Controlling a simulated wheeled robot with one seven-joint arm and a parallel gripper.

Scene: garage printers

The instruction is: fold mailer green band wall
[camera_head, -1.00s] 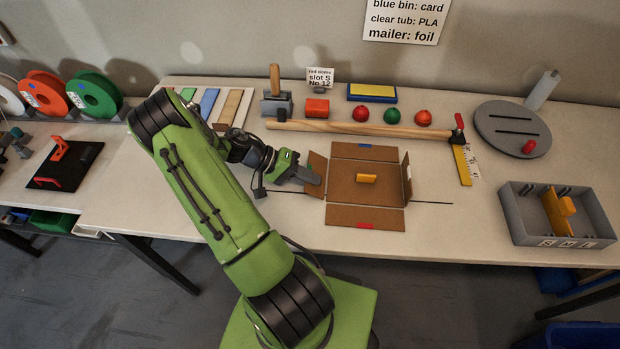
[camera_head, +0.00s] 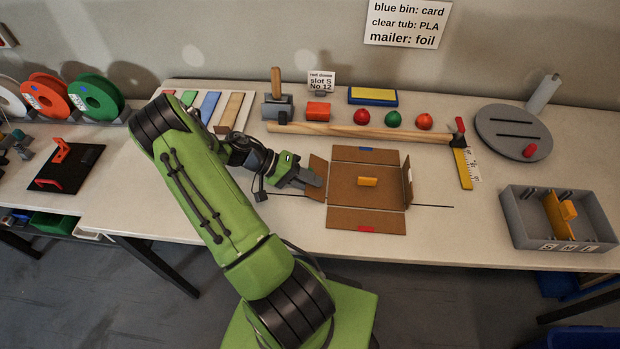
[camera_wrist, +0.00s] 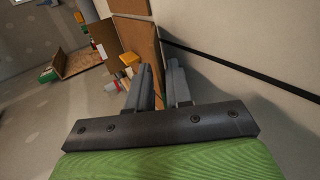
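The mailer is an opened brown cardboard box (camera_head: 345,190) on the table, with a small yellow block (camera_head: 367,182) on its floor. Its back flap has a blue band (camera_head: 366,150) and its front flap a red band (camera_head: 366,229); both look folded outward. The right wall (camera_head: 407,180) stands up, with a white mark. The left wall (camera_head: 317,165) looks tilted up; I see no green band on it. My gripper (camera_head: 318,181) is at this left wall, partly covering it. In the wrist view, my gripper's fingers (camera_wrist: 161,84) are apart, with brown cardboard showing between and beyond them.
A long wooden stick (camera_head: 350,130) lies behind the mailer, with a yellow square ruler (camera_head: 462,168) at its right end. A grey tray (camera_head: 512,225) stands at the right. Dark thin strips (camera_head: 432,206) run beside the mailer. The table in front of it is clear.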

